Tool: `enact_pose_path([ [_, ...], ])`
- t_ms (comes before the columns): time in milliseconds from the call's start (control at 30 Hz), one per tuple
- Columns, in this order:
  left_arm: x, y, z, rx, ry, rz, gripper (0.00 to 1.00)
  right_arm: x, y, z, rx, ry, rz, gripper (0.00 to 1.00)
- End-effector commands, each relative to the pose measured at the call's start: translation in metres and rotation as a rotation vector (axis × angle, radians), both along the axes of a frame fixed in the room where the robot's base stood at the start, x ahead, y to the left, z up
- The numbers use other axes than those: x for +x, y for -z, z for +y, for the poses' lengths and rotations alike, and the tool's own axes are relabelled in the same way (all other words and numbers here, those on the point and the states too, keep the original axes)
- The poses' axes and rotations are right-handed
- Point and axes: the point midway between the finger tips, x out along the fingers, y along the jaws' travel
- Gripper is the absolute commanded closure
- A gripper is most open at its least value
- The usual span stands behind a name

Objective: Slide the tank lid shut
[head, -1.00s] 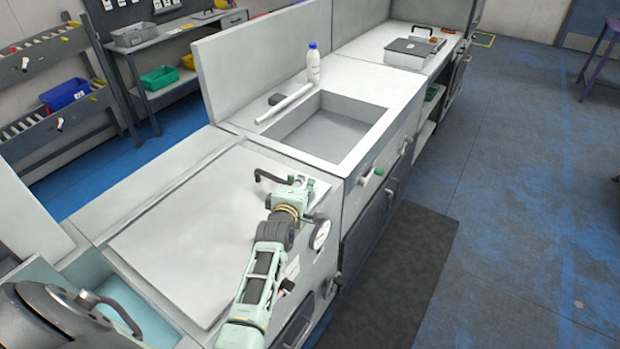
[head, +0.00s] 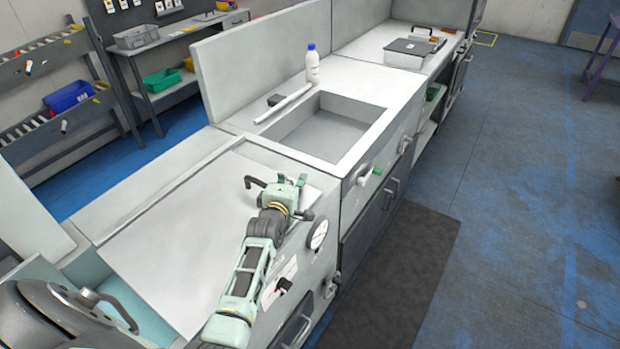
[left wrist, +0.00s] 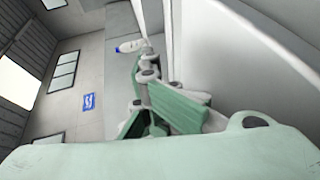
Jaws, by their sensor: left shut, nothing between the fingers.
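The tank lid (head: 170,235) is a flat light-grey panel lying over most of the tank top. A strip of the teal tank interior (head: 135,300) shows open at its lower left edge. The lid's dark handle (head: 255,182) stands near its far right corner, partly hidden behind my gripper. My left gripper (head: 288,188), pale green and grey, is shut and empty against or very close to the middle of the handle; contact cannot be told. In the left wrist view the green finger parts (left wrist: 165,105) show, but the handle is not clear. My right gripper is not in view.
A round gauge (head: 318,234) is on the tank's front side. Beyond the lid are a sink basin (head: 325,130), a white bottle (head: 312,65) and a white bar (head: 284,104). A dark mat (head: 390,270) lies on the floor at right.

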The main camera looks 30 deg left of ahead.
Motion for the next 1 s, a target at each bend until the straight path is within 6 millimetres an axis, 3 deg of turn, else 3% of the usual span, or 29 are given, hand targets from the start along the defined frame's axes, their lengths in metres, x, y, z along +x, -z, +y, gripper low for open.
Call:
enact_pose_path([
  [400, -0.0014, 0.0050, -0.0012, -0.007, -0.001, 0.008, 1.00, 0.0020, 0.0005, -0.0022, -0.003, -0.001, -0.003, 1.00],
  [767, -0.0018, 0.0062, -0.0015, -0.009, 0.000, 0.011, 0.69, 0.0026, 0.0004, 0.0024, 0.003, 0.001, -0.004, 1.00],
  [1000, -0.0027, 0.0089, -0.0017, -0.011, 0.000, 0.016, 0.68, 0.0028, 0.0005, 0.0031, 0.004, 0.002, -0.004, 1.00],
])
